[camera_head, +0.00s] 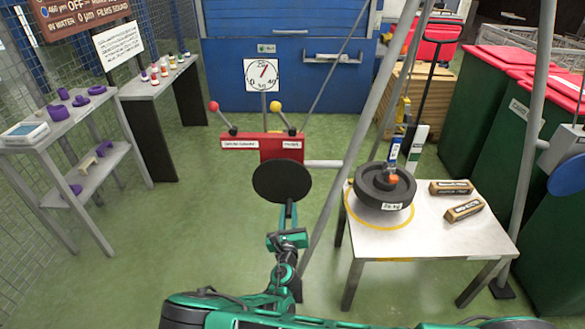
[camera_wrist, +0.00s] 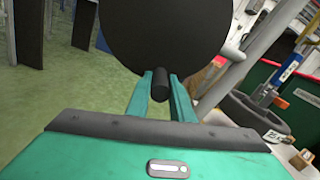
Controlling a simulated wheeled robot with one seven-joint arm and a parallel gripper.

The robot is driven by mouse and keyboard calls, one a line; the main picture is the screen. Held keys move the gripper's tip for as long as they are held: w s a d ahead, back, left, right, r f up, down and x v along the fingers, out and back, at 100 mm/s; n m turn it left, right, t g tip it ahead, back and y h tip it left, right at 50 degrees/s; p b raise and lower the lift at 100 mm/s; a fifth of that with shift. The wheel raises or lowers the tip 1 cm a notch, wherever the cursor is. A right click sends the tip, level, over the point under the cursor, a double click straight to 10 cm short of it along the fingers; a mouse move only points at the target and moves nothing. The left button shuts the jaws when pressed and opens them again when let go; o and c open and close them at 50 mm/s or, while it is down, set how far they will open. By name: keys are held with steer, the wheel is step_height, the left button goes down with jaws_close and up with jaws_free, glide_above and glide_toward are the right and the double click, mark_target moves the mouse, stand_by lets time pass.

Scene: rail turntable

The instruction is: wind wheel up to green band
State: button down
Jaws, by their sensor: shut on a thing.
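The black wheel (camera_head: 282,181) is a round disc at the front of a red housing (camera_head: 285,145); it fills the top of the wrist view (camera_wrist: 165,35). A short dark handle (camera_wrist: 160,88) sticks out from it low down. My gripper (camera_wrist: 161,77) is shut on this handle, one green finger on each side. In the head view my gripper (camera_head: 287,207) is just below the disc, its fingertips hard to make out. A black weight (camera_head: 382,197) rests on the white table (camera_head: 420,237) within a yellow ring. I cannot clearly pick out the green band.
A dial (camera_head: 263,74) with a red needle stands behind the housing. Two levers with red and yellow knobs rise from it. Grey poles (camera_head: 345,125) slant up on the right. Wooden blocks (camera_head: 463,209) lie on the table. Shelves (camera_head: 70,130) stand left; the floor between is clear.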

steer(key=shift+a+f+m, duration=0.25)
steer(key=shift+a+m, duration=0.35)
steer(key=shift+a, duration=0.25)
steer(key=shift+a, duration=0.1)
steer(key=shift+a+m, duration=1.4)
steer(key=shift+m, duration=0.4)
steer(key=shift+a+r+m, duration=0.3)
steer(key=shift+a+m, duration=0.35)
steer(key=shift+m, duration=0.25)
steer(key=shift+a+r+m, duration=0.25)
steer(key=shift+a+m, duration=0.4)
steer(key=shift+m, duration=0.25)
